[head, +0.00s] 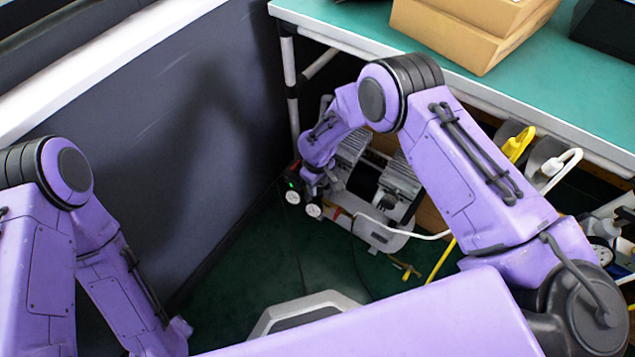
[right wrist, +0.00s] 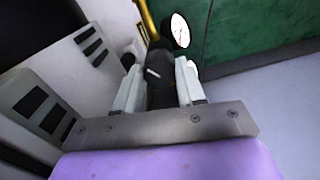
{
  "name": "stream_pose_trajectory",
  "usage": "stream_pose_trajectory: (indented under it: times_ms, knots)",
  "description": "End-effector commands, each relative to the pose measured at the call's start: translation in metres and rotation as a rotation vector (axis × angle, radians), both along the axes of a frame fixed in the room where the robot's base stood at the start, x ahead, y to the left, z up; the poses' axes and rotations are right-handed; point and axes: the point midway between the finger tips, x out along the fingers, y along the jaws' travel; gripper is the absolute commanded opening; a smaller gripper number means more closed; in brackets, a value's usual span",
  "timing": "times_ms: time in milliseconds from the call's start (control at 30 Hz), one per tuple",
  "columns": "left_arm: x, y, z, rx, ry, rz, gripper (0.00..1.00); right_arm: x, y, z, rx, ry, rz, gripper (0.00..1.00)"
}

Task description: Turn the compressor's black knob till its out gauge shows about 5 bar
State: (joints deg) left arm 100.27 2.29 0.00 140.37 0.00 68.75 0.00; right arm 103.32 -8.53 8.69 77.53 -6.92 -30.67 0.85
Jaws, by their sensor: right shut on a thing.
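The compressor (head: 398,182) stands on the dark green floor under the bench, beside the dark wall. Two small round white gauges, a left one (head: 292,197) and a right one (head: 314,211), face up at its front left. In the right wrist view one white gauge (right wrist: 180,31) with a red needle shows just beyond the fingers; its reading is too small to tell. My right gripper (right wrist: 160,82) is shut on the black knob (right wrist: 157,64), one pale finger on each side. In the head view my wrist largely hides the knob. My left arm is at lower left, its gripper out of sight.
The bench (head: 560,104) with a green top overhangs the compressor, and its white leg (head: 290,85) stands close behind my right wrist. Cardboard boxes (head: 470,30) lie on top. A white hose (head: 400,231) and a yellow hose (head: 441,260) run rightward. Floor in front is mostly clear.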

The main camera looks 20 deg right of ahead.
Motion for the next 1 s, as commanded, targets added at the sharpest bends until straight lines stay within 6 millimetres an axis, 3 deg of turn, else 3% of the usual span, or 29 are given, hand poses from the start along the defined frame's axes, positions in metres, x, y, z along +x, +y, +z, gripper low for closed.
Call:
stream_pose_trajectory:
  times_ms: [67, 100, 133, 467, 800, 1000]
  knots:
    - [0.0, 0.0, 0.0, 0.0, 0.0, 0.0, 0.43, 0.0, 0.0, 0.0, 0.0, 0.0, 0.001, 0.09]
    - [0.0, 0.0, 0.0, 0.0, 0.0, 0.0, 0.43, 0.0, 0.0, 0.0, 0.0, 0.0, 0.001, 0.45]
    - [0.0, 0.0, 0.0, 0.0, 0.0, 0.0, 0.43, 0.0, 0.0, 0.0, 0.0, 0.0, 0.002, 0.5]
    - [0.0, 0.0, 0.002, 0.0, 0.0, 0.0, 0.43, 0.0, 0.0, 0.005, 0.001, -0.001, 0.003, 0.5]
    - [0.0, 0.0, 0.023, 0.0, 0.0, 0.0, 0.43, 0.001, 0.0, 0.081, 0.0, -0.002, 0.002, 0.5]
    - [0.0, 0.0, 0.027, 0.0, 0.0, 0.0, 0.43, 0.0, 0.0, 0.104, -0.001, 0.001, 0.002, 0.5]
